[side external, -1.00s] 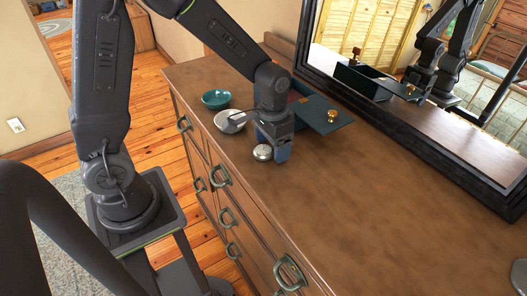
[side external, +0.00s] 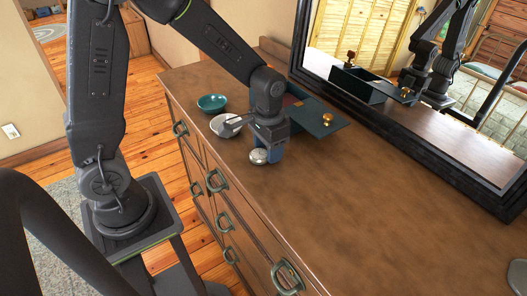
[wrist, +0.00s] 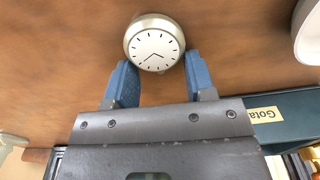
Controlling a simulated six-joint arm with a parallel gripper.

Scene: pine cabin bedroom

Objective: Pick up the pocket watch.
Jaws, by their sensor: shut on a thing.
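The pocket watch (side external: 259,156) is a small round silver-rimmed piece near the front edge of the brown dresser top (side external: 340,190). In the wrist view its white dial (wrist: 155,47) with dark marks and hands faces the camera. My gripper (side external: 268,154) points down at it, with its blue fingers (wrist: 160,68) on either side of the watch's lower part. The fingers are shut on the watch. Whether the watch touches the dresser or is slightly above it, I cannot tell.
A teal bowl (side external: 211,103) and a white dish (side external: 222,128) stand to the left. A dark teal box with a gold-knobbed panel (side external: 322,124) is behind my gripper. A black-framed mirror (side external: 450,150) lines the back. The dresser top to the right is mostly clear.

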